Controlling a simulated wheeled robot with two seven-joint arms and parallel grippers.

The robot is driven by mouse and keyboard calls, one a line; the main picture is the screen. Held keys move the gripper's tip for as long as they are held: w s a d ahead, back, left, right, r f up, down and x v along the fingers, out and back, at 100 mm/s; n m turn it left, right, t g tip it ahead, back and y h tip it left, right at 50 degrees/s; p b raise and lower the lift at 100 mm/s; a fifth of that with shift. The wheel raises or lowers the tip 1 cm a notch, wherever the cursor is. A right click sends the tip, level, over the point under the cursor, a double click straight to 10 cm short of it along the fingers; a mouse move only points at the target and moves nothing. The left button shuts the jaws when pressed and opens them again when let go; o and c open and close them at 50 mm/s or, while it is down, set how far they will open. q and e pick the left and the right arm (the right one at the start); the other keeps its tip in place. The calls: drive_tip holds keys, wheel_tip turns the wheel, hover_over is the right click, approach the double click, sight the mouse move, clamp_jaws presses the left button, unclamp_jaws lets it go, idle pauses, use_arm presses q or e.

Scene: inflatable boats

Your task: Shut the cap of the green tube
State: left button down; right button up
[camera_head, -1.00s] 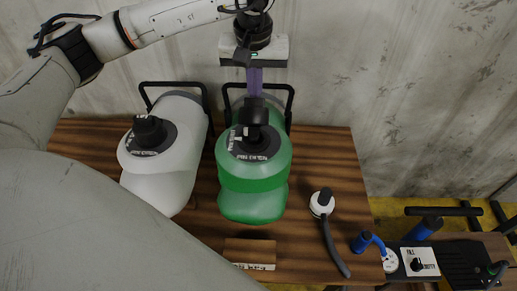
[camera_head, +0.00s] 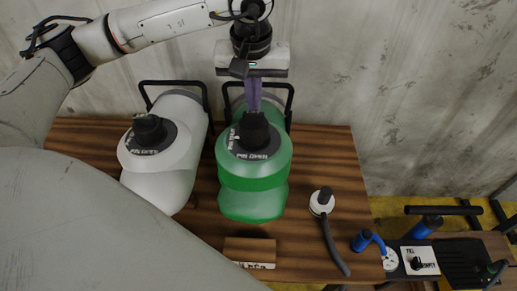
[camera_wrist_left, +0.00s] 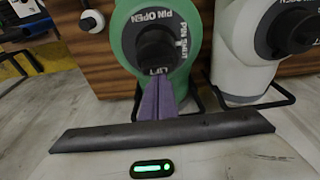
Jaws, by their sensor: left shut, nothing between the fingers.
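The green tube (camera_head: 253,185) stands on the wooden table, with "PIN OPEN" lettering around its valve. Its black cap (camera_head: 255,131) sits down over the valve and looks shut; how tightly it is seated I cannot tell. In the left wrist view the cap (camera_wrist_left: 158,46) is round and dark, with a "LIFT" tab on the near side. My left gripper (camera_head: 254,109) points down at the cap's back edge. Its purple fingers (camera_wrist_left: 160,82) are together with nothing between them, close to the tab; whether they touch it I cannot tell. My right gripper is not in view.
A white tube (camera_head: 165,170) with a black cap stands left of the green one. A white-and-black hose fitting (camera_head: 322,203) and a wooden block (camera_head: 250,251) lie on the table (camera_head: 345,165). A concrete wall (camera_head: 400,80) rises behind. Blue-handled equipment (camera_head: 424,228) stands at the right.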

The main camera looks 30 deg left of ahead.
sight(253, 122)
use_arm(q)
drive_tip(key=shift+s+d+f+b, duration=0.3)
drive_tip(key=shift+s+d+b, duration=0.1)
drive_tip(key=shift+s, duration=0.3)
drive_tip(key=shift+s+d+f+b, duration=0.3)
drive_tip(key=shift+s+d+f, duration=0.1)
drive_tip(key=shift+s+f, duration=0.2)
drive_tip(key=shift+r, duration=0.1)
drive_tip(key=shift+w+r+p, duration=0.15)
drive_tip(key=shift+r+p, duration=0.6)
drive_tip(key=shift+r, duration=0.1)
drive_tip(key=r+p, duration=0.2)
drive_tip(key=r, duration=0.3)
drive_tip(key=shift+s+p, duration=0.2)
drive_tip(key=shift+p, duration=0.15)
drive_tip(key=shift+w+r, duration=0.1)
drive_tip(key=shift+r, duration=0.35)
drive_tip(key=shift+a, duration=0.1)
